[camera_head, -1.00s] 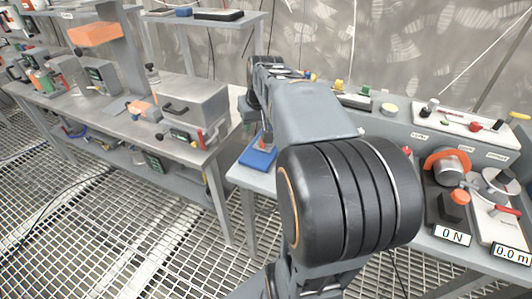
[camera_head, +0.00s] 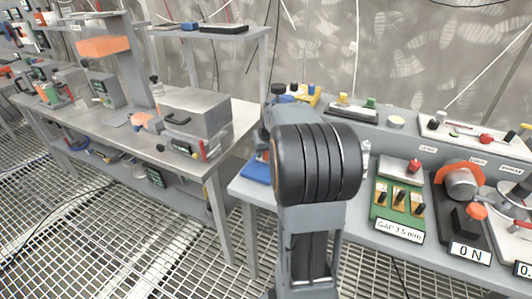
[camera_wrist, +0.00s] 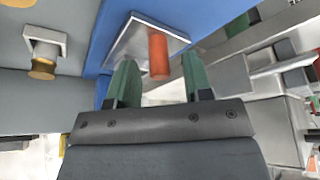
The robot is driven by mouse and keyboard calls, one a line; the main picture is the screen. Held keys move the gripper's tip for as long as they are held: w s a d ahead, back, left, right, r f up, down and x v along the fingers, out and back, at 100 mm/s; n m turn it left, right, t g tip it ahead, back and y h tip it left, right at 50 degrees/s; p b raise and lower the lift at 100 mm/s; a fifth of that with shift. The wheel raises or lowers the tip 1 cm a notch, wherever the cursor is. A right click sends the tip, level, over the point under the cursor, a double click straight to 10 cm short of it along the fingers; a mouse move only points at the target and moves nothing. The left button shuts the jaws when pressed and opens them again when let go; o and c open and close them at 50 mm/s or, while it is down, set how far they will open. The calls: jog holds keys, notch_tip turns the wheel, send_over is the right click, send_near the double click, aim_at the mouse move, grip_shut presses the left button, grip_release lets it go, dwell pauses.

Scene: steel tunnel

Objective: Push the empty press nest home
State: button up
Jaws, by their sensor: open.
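A blue base (camera_head: 257,172) sits at the left end of the right bench, partly hidden behind my arm. In the wrist view the blue body (camera_wrist: 205,20) carries a bare metal plate, which looks like the nest (camera_wrist: 130,42), with an orange-red peg (camera_wrist: 158,57) standing on it. I see no part on the plate. My gripper (camera_wrist: 162,82) is open, its two green fingers apart with the peg seen between and beyond their tips. I cannot tell whether a finger touches the peg. The gripper is hidden behind my arm in the head view.
Right of my arm stand a green block (camera_head: 397,212) labelled "GAP 3.5 mm" and a black unit (camera_head: 470,218) reading "0 N". A brass knob on a bracket (camera_wrist: 42,68) is left in the wrist view. The left bench (camera_head: 115,135) holds a grey box (camera_head: 195,112).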

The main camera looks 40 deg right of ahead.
jog(key=shift+w+f, duration=0.15)
jog(key=shift+f, duration=0.3)
jog(key=shift+c, duration=0.3)
grip_shut()
